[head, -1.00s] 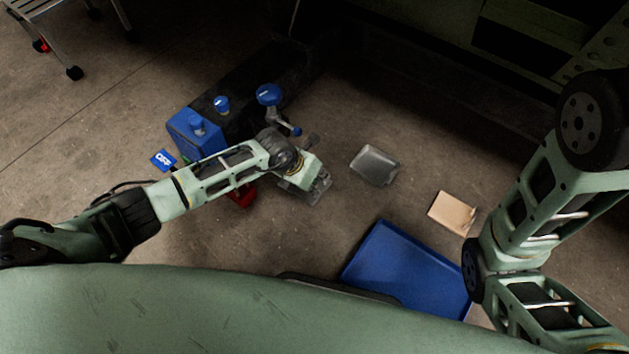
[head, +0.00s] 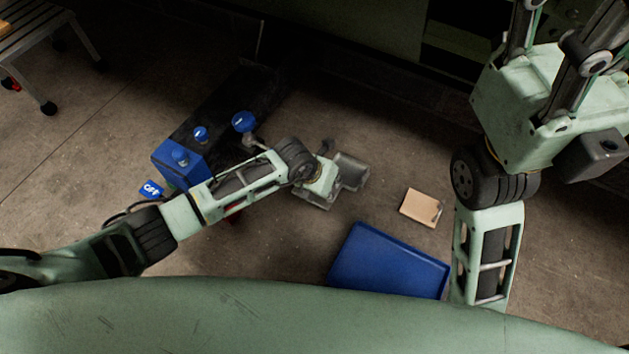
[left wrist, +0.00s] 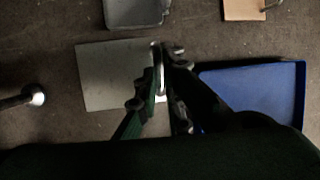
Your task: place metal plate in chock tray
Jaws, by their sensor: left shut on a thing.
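The metal plate (left wrist: 112,76) is a flat grey rectangle in the left wrist view. My left gripper (left wrist: 163,76) is shut on its right edge and holds it over the floor. In the head view my left gripper (head: 317,194) is beside a shallow grey metal tray (head: 351,172) and partly covers it. The grey tray also shows at the top of the left wrist view (left wrist: 135,12), apart from the plate there. A blue tray (head: 385,262) lies to the lower right and looks empty. I cannot tell which is the chock tray.
A tan panel (head: 421,207) lies on the floor right of the grey tray. A blue box (head: 180,163) and blue-knobbed parts (head: 243,122) stand left of my left gripper. A rack (head: 35,45) stands far left. Some floor is clear around the trays.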

